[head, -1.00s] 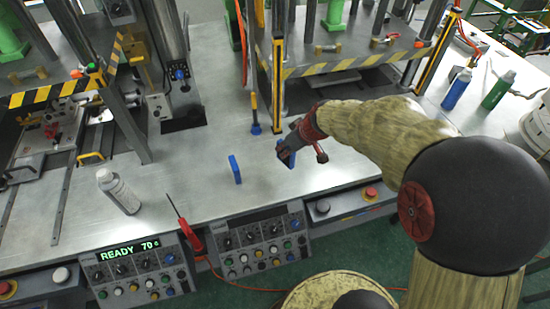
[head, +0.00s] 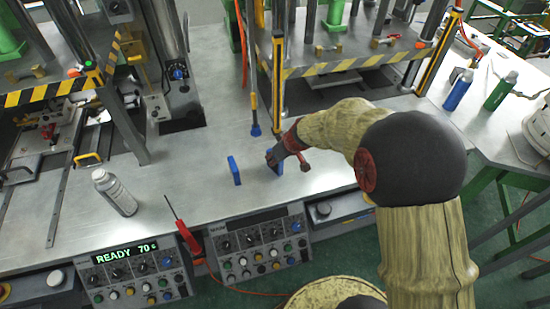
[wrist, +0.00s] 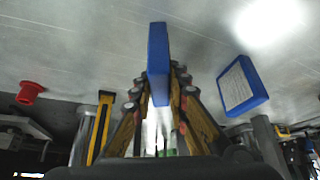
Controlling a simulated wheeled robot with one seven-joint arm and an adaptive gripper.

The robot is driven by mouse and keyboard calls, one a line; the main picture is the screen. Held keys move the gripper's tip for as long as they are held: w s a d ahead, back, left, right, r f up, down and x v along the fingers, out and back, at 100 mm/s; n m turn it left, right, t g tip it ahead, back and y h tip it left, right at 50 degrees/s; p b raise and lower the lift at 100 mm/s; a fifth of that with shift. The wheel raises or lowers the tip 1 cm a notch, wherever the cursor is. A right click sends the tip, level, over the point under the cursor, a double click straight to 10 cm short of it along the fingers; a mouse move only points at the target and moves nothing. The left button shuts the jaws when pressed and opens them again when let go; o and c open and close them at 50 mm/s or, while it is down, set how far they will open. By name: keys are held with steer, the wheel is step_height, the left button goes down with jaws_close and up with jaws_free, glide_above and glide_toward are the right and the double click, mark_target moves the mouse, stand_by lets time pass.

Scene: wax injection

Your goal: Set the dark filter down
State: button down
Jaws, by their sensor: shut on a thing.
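My gripper (head: 274,158) is shut on a flat blue block, the held filter (head: 279,168), above or at the bare metal bench. In the wrist view the held filter (wrist: 158,55) stands edge-on between the two fingers (wrist: 158,90). I cannot tell whether its lower edge touches the bench. No clearly darker filter shows.
The bench (head: 215,195) is clear around both blocks. Control panels (head: 258,245) line the front edge. Striped press frames stand behind.

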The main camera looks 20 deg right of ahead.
steer(key=shift+f+b, duration=0.15)
steer(key=shift+b, duration=0.15)
steer(key=c, duration=1.7)
jaws_free()
steer(key=shift+c, duration=0.2)
